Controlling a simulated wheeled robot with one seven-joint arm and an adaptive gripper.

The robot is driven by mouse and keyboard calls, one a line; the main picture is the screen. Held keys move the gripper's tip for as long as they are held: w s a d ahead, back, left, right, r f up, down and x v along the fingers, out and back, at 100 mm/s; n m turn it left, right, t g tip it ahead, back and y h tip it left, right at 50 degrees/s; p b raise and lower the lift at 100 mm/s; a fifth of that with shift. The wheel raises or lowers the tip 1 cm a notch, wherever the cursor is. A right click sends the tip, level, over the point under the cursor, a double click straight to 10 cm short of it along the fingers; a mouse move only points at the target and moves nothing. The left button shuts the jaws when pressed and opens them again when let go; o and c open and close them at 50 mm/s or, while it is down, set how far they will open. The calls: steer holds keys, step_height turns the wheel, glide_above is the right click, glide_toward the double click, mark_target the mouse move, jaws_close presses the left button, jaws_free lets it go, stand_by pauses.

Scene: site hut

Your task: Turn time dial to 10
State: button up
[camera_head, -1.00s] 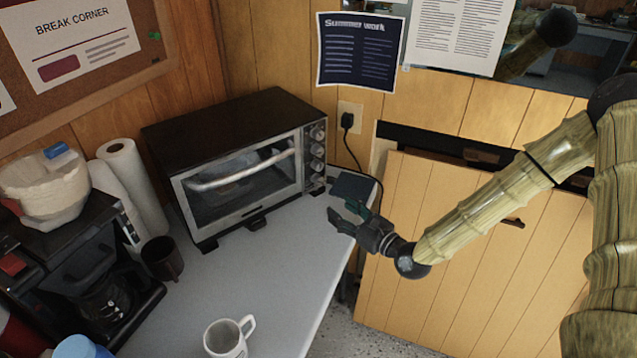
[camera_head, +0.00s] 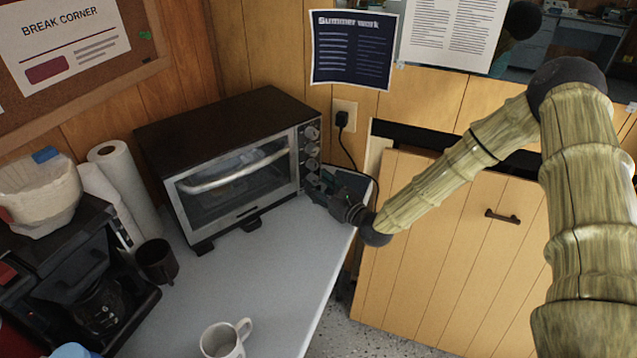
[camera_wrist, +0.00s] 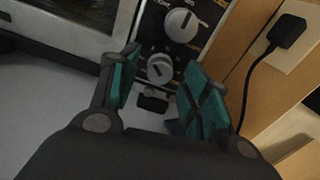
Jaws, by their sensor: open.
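The black toaster oven (camera_head: 215,115) stands on the grey counter against the back corner, its door shut. Its knobs run in a column down the right side of its front. In the wrist view, the lowest knob (camera_wrist: 160,68) is a pale dial with markings around it, and a larger pale knob (camera_wrist: 181,25) sits above it. My gripper (camera_head: 318,184) is at the lower right of the oven front. In the wrist view my gripper (camera_wrist: 158,88) is open, its teal finger pads on either side of the lowest knob in the picture. I cannot tell whether they touch it.
A white mug (camera_head: 224,340) stands near the counter's front edge, and a dark cup (camera_head: 157,262) stands left of the oven. A plug and black cord (camera_head: 342,120) hang right of the oven. The counter's middle (camera_head: 245,275) is clear.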

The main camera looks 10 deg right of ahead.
steer(key=shift+w+a, duration=0.15)
steer(key=shift+w, duration=0.2)
steer(key=c, duration=1)
steer(key=shift+c, duration=0.2)
steer(key=shift+m, duration=2.8)
steer(key=shift+f, duration=0.1)
steer(key=o, duration=1)
